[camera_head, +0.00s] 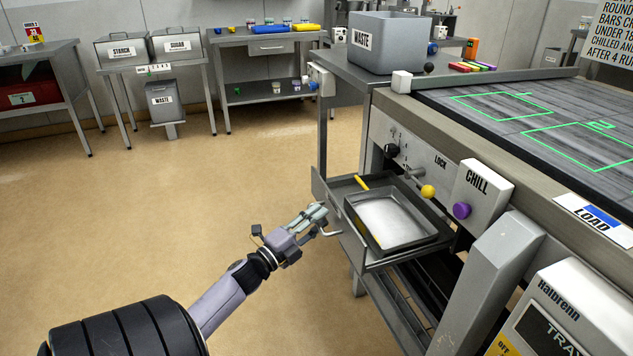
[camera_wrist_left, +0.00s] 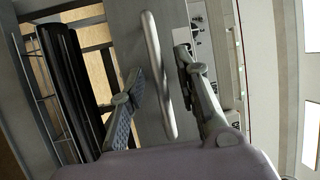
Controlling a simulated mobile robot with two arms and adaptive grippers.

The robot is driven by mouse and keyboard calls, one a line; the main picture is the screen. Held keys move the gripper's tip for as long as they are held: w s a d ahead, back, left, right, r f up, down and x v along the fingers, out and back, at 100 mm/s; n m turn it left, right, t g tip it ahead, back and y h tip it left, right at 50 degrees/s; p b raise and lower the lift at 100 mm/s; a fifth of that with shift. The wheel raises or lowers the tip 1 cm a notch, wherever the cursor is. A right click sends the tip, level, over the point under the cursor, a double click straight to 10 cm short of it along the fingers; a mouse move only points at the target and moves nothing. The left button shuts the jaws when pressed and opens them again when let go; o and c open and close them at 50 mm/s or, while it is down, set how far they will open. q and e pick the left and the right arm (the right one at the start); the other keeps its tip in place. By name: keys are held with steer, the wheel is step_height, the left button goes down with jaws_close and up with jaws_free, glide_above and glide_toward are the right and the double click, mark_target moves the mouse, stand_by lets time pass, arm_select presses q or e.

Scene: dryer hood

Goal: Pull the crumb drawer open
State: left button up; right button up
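The crumb drawer (camera_head: 345,233) stands pulled out from the front of the machine, with a grey tray (camera_head: 437,237) lying in it. Its bar handle (camera_head: 332,233) is on the front panel, and the handle also shows in the left wrist view (camera_wrist_left: 156,60). My left gripper (camera_head: 321,212) is at the drawer's front, by the handle. In the left wrist view my fingers (camera_wrist_left: 160,70) are spread on either side of the handle, with a gap visible on both sides. My right gripper is in neither view.
Above the drawer are a yellow-knobbed lever (camera_head: 428,191) beside the word LOCK and a CHILL box (camera_head: 482,189) with a purple knob. A grey post (camera_head: 487,285) stands right of the drawer. The floor (camera_head: 190,190) to the left is clear.

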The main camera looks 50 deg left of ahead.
arm_select(q)
steer(key=shift+s, duration=0.15)
steer(key=s+f, duration=0.2)
steer(key=s, duration=0.9)
steer(key=shift+s, duration=0.25)
steer(key=shift+f, duration=0.15)
